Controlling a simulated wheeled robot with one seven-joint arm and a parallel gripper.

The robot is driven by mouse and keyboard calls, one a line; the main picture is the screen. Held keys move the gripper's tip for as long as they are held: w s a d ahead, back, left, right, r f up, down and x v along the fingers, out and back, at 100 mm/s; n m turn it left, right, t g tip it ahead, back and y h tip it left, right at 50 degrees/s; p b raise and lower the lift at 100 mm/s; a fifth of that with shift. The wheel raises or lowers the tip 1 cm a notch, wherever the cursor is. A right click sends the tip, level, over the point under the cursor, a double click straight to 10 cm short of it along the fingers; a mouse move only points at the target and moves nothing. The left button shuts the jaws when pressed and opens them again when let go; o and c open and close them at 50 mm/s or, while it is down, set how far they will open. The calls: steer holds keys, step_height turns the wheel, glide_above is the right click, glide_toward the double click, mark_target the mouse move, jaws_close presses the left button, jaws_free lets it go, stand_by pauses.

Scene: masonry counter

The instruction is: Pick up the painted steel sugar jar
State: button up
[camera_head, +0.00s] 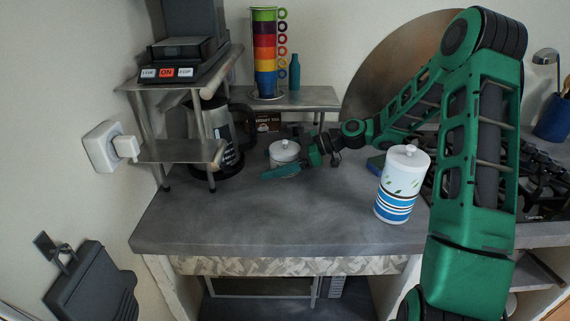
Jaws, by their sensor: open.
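A small white lidded jar (284,150), which I take to be the painted steel sugar jar, stands upright on the grey counter left of my arm. My gripper (281,163) reaches it from the right and is open. One green finger crosses in front of the jar's lower part and hides it. The other finger is mostly hidden, and I cannot tell whether either finger touches the jar. A taller white canister (402,184) with blue stripes, green leaf marks and a knobbed lid stands nearer, right of the gripper.
A metal shelf (180,151) and a coffee maker (222,140) stand to the left. Stacked coloured cups (265,50) and a teal bottle (294,72) are on the back shelf. A stove (545,190) lies right. The counter's front left (230,220) is clear.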

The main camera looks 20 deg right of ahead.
steer(key=shift+c, duration=0.4)
steer(key=c, duration=1.2)
steer(key=shift+r, duration=0.1)
steer(key=shift+c, duration=0.2)
